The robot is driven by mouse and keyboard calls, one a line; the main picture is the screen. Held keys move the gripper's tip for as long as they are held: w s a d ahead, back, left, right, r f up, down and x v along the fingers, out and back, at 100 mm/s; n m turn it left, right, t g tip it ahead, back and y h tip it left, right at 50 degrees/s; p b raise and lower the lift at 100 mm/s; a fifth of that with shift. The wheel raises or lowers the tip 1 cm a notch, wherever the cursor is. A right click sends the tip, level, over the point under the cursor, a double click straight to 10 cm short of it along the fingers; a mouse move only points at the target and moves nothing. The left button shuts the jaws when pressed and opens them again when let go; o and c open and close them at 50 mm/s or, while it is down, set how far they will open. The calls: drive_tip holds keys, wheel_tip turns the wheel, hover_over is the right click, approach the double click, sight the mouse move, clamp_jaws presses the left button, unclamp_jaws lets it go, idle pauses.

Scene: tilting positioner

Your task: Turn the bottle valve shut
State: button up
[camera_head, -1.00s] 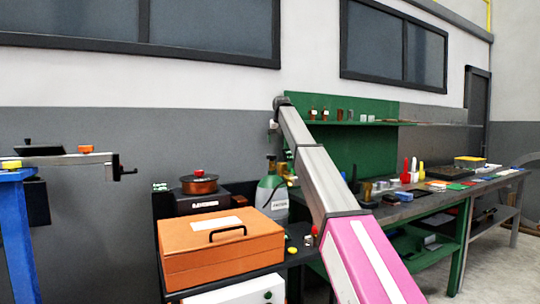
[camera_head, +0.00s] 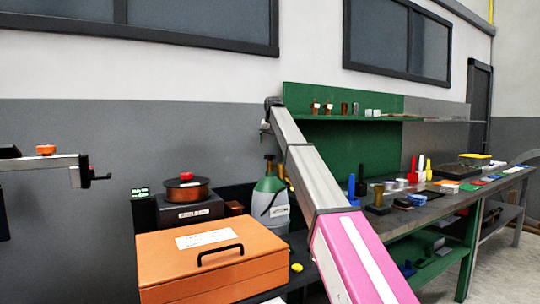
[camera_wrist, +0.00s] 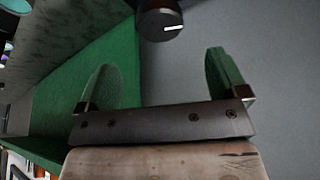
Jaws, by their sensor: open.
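A green bottle (camera_head: 270,203) with a pale label stands behind the orange case in the head view, left of my arm.
An orange case (camera_head: 213,262) and a dark unit with a copper-coloured spool (camera_head: 187,190) stand left of the bottle. A workbench (camera_head: 430,207) with several small items runs to the right. A green back panel (camera_wrist: 75,85) fills the wrist view's left side.

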sight(270, 156)
drive_tip(key=x, duration=0.8)
drive_tip(key=shift+f, duration=0.3)
drive_tip(key=c, duration=0.9)
